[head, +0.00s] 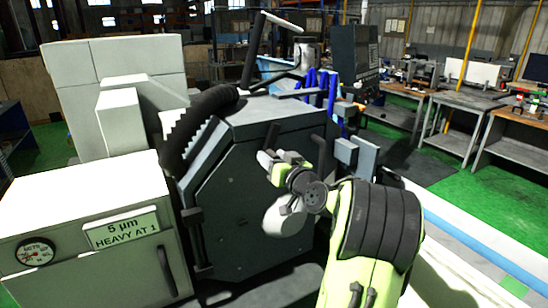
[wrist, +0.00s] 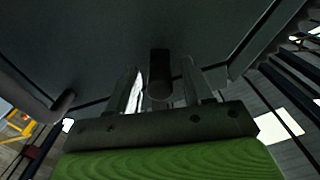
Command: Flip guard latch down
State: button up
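My gripper (head: 277,158) is at the face of the dark grey guard (head: 225,190) of the grinder, right of its middle. In the wrist view my gripper (wrist: 160,72) has its two fingers apart. A short dark bar, which looks like the guard latch (wrist: 159,78), stands out from the guard between them. Gaps show on both sides of the bar, so the fingers do not seem to press on it. In the head view a dark upright bar (head: 271,135) shows just above the fingers; I cannot tell for certain if it is the same latch.
A long black handle (head: 197,240) runs down the guard's left edge. A ribbed black hose (head: 195,125) curves above it. A cream cabinet with a gauge (head: 37,252) stands at the left. Workbenches (head: 455,115) stand at the far right, with green floor between.

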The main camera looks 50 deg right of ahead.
grip_shut()
jog(key=shift+d+f+n+b, duration=0.2)
jog(key=shift+f+n+b, duration=0.25)
jog(key=shift+b, duration=0.8)
jog(key=b, duration=0.1)
jog(key=n+b, duration=0.1)
jog(key=b, duration=0.1)
jog(key=shift+s+d+f+n, duration=0.15)
jog(key=shift+d+n, duration=0.1)
jog(key=shift+d, duration=0.15)
jog(key=n+b, duration=0.1)
jog(key=d+n+b, duration=0.1)
jog(key=b, duration=0.1)
jog(key=shift+s+d+r, duration=0.15)
jog(key=shift+s+r, duration=0.05)
jog(key=shift+r, duration=0.15)
